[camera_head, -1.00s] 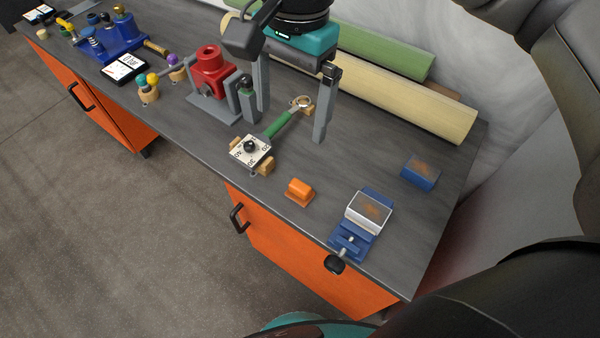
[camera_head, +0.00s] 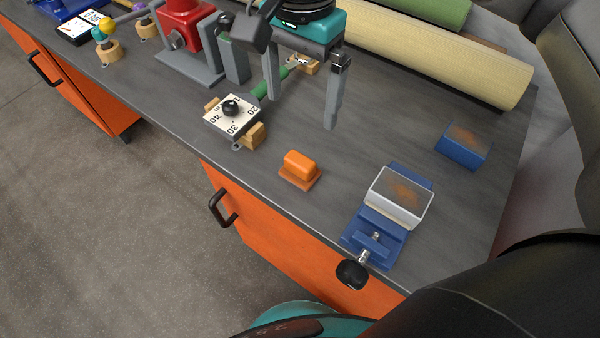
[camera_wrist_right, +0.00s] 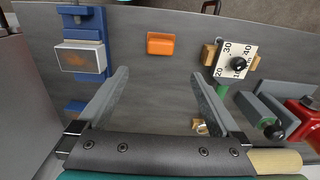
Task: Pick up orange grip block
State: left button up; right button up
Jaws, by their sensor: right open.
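The orange grip block (camera_head: 300,165) lies on the dark grey bench top near its front edge, on a flat orange base. It also shows in the right wrist view (camera_wrist_right: 160,43), ahead of the fingertips and roughly centred between them. My right gripper (camera_head: 302,112) is open and empty, its two grey fingers spread wide above the bench behind the block. The fingers also show in the right wrist view (camera_wrist_right: 160,75), apart from the block. My left gripper is not in view.
A dial plate (camera_head: 232,115) on wooden supports stands left of the block, with a green-handled tool (camera_head: 272,85) behind. A blue vise-like fixture (camera_head: 385,235) holding a white-framed box (camera_head: 402,195) is on the right. A blue box (camera_head: 462,146) and cream roll (camera_head: 430,60) lie farther back.

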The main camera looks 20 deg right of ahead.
jog(key=b, duration=0.2)
send_over(300, 159)
notch_tip(300, 159, down, 9)
jog(key=shift+d+r, duration=0.1)
jog(key=shift+f+b, duration=0.9)
jog(key=shift+f, duration=2.35)
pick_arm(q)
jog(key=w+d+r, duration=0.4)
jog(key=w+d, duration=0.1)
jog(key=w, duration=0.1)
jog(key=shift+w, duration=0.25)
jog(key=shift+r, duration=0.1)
pick_arm(e)
jog(key=c, duration=1.4)
jog(key=shift+r, duration=0.15)
